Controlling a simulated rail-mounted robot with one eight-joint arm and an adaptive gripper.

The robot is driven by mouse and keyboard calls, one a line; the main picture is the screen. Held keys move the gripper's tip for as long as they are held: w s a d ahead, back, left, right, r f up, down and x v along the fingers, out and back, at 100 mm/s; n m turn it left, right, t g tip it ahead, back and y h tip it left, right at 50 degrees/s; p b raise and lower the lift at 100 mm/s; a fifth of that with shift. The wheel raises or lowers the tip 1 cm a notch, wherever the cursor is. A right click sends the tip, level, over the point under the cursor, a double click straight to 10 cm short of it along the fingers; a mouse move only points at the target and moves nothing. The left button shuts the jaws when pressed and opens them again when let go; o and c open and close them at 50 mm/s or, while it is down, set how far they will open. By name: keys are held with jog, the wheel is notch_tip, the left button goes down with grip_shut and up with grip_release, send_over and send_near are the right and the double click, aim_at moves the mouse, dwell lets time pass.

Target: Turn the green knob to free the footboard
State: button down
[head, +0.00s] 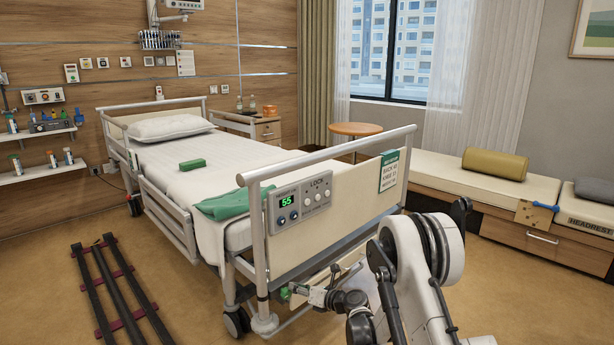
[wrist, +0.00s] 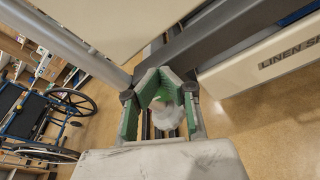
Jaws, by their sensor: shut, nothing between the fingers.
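The footboard (head: 340,205) stands upright at the near end of the bed, with a rail over it and a control panel (head: 300,203) showing 55 on its left part. My gripper (head: 291,292) is low by the footboard's lower left corner, near the bed frame. In the wrist view, my gripper (wrist: 158,76) has green-lined fingers that close together at the tips, with nothing held. A small green patch shows at the gripper's end in the head view; I cannot tell the knob there from the green finger linings. The knob is not clearly visible in either view.
A caster (head: 236,321) and the bed's side rail (head: 168,222) are to the left of my gripper. A dark rail frame (head: 118,295) lies on the floor at left. A bench (head: 432,176) runs along the right. A wheelchair (wrist: 45,115) shows in the wrist view.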

jog(key=shift+s+a, duration=0.1)
jog(key=shift+s, duration=0.05)
dwell(0.4)
jog(key=shift+r, duration=0.15)
jog(key=v, duration=0.4)
jog(key=f+v, duration=0.1)
jog(key=v, duration=0.1)
jog(key=shift+s, duration=0.15)
dwell(0.5)
jog(key=shift+r, duration=0.1)
